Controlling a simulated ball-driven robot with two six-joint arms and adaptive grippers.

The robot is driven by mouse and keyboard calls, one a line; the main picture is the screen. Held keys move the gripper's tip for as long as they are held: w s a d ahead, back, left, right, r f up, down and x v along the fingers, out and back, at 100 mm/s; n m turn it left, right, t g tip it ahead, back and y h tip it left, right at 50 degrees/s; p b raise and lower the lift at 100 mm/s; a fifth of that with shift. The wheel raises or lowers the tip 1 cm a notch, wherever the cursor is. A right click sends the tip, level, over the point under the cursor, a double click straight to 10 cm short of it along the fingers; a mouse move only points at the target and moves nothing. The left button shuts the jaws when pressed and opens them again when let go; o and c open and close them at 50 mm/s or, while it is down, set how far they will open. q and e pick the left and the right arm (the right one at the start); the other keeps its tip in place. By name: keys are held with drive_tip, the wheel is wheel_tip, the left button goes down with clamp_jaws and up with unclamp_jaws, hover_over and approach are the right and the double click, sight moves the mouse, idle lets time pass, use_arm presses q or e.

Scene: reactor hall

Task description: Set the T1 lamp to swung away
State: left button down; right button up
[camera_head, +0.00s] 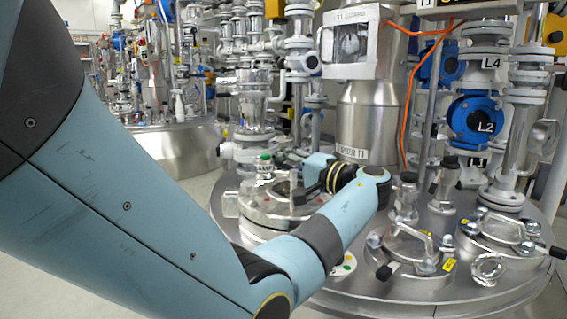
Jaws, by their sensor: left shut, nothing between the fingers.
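My left arm comes in from the left, and its wrist bends back over the steel vessel top (345,295). The left gripper (284,180) is small and partly hidden behind my own arm. It is shut and empty, close above a round flanged fitting (262,212) on the left part of the vessel top. A green-capped part (264,158) stands beside the gripper. I cannot make out for sure which part is the T1 lamp; it may be at this fitting, partly covered by the gripper. My right gripper is not in view.
A steel column with a windowed box marked T1 (352,42) rises behind my wrist. Clamped hatches (405,248) and blue valves (475,118) crowd the right. An orange cable (408,100) hangs beside the column. Grey floor is clear at the lower left.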

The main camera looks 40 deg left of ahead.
use_arm(q)
drive_tip(key=shift+s+a+n+g, duration=0.15)
drive_tip(key=shift+n+g, duration=0.25)
drive_tip(key=shift+g, duration=0.4)
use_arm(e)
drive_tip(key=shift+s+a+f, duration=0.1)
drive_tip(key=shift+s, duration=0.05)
use_arm(q)
drive_tip(key=shift+s, duration=0.1)
